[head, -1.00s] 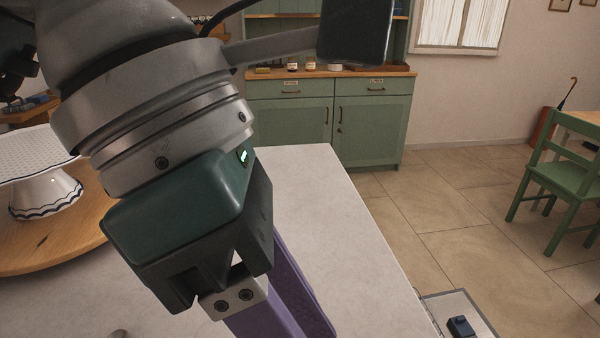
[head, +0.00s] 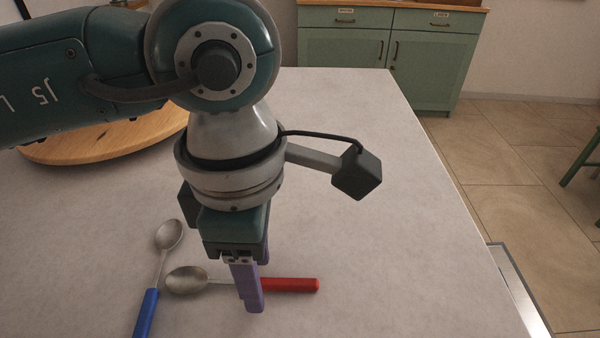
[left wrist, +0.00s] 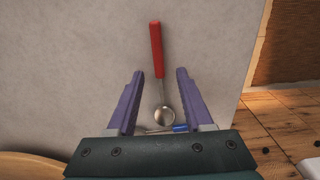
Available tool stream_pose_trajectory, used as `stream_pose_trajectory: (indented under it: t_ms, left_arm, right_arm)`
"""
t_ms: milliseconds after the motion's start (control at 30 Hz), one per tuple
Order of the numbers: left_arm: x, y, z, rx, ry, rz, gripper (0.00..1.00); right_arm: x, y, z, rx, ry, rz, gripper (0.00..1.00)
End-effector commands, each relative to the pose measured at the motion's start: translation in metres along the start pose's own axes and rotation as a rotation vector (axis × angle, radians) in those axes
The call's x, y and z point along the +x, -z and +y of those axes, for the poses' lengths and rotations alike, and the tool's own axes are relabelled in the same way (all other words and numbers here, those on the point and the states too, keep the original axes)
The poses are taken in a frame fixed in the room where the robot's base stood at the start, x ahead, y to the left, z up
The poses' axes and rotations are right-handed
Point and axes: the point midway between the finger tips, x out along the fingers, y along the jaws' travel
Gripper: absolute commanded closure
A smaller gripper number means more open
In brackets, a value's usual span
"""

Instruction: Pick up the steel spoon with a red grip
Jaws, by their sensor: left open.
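The steel spoon with a red grip (head: 290,285) lies on the pale tabletop, its bowl to the left and its grip to the right. In the left wrist view the spoon (left wrist: 156,50) runs lengthwise between the fingers, its grip pointing away. My left gripper (head: 253,302) points down over the middle of this spoon and hides part of its neck. In the left wrist view the gripper (left wrist: 160,72) is open, with one purple finger on each side of the spoon and visible gaps. I cannot tell how high the fingertips are above the table.
A spoon with a blue grip (head: 148,312) lies just left of the red one, near its bowl. A round wooden board (head: 100,140) is at the left. The table (head: 420,220) is bare to the right, up to its edge. Green cabinets (head: 430,55) stand behind.

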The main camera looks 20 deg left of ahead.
Motion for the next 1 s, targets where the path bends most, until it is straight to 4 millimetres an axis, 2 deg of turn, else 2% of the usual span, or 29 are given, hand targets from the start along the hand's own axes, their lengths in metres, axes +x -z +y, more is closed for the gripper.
stream_pose_trajectory:
  t_ms: [267, 700, 1000]
  left_arm:
    - [0.0037, -0.0004, -0.0001, 0.001, 0.000, -0.002, 0.50]
    - [0.0034, -0.0003, 0.0000, 0.000, 0.000, -0.002, 0.99]
    - [0.0033, -0.0003, 0.0001, 0.000, 0.000, -0.002, 1.00]
  right_arm:
    - [0.0003, -0.0001, -0.0003, 0.001, 0.001, 0.000, 0.60]
    - [0.0004, 0.0001, -0.0020, 0.006, 0.006, 0.000, 0.60]
    - [0.0005, 0.0001, -0.0021, 0.006, 0.006, 0.000, 0.60]
